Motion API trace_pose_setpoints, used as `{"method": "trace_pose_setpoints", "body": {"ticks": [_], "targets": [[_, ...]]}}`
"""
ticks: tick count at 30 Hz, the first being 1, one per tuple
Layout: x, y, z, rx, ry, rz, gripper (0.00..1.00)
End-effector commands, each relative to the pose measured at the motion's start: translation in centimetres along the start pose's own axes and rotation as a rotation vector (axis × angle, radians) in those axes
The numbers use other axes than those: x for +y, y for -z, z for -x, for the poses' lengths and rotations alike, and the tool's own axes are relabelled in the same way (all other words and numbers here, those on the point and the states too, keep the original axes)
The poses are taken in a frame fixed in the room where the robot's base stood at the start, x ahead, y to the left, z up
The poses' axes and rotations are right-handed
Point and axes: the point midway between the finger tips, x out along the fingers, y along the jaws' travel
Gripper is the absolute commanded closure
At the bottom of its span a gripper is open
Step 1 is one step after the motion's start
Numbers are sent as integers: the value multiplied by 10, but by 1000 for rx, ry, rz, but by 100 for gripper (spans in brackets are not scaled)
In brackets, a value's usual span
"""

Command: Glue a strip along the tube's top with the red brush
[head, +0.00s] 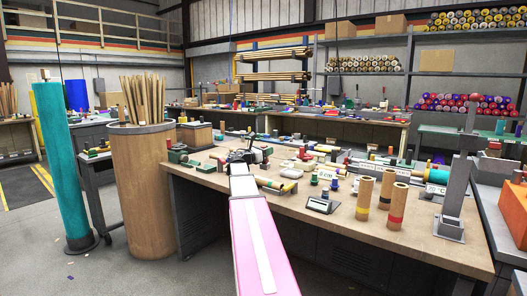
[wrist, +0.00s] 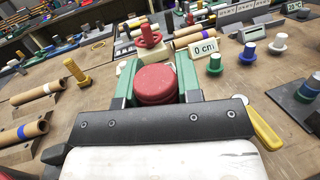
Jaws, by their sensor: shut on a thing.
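My gripper (wrist: 156,78) has green fingers in the wrist view, shut on a round red knob, which looks like the top of the red brush (wrist: 155,85). The brush's bristles are hidden below the gripper. In the head view my gripper (head: 241,158) is over the near left part of the workbench, and the brush cannot be made out there. Brown cardboard tubes lie at the left of the wrist view, a farther one (wrist: 42,92) and a nearer one (wrist: 25,130). Which tube the task means cannot be told.
The workbench (head: 315,212) is crowded. Upright tubes (head: 397,207) and a grey post (head: 456,190) stand at right. Bare wood shows along the front edge.

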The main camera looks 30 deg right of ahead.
Motion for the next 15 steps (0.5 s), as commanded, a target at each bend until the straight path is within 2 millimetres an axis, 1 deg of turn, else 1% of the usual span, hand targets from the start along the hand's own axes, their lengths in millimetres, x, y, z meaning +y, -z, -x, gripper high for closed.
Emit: {"method": "trace_pose_setpoints", "body": {"ticks": [8,11,15], "targets": [[0,3,0,0,0,1,91],[0,8,0,0,0,1,91],[0,20,0,1,0,1,91]]}}
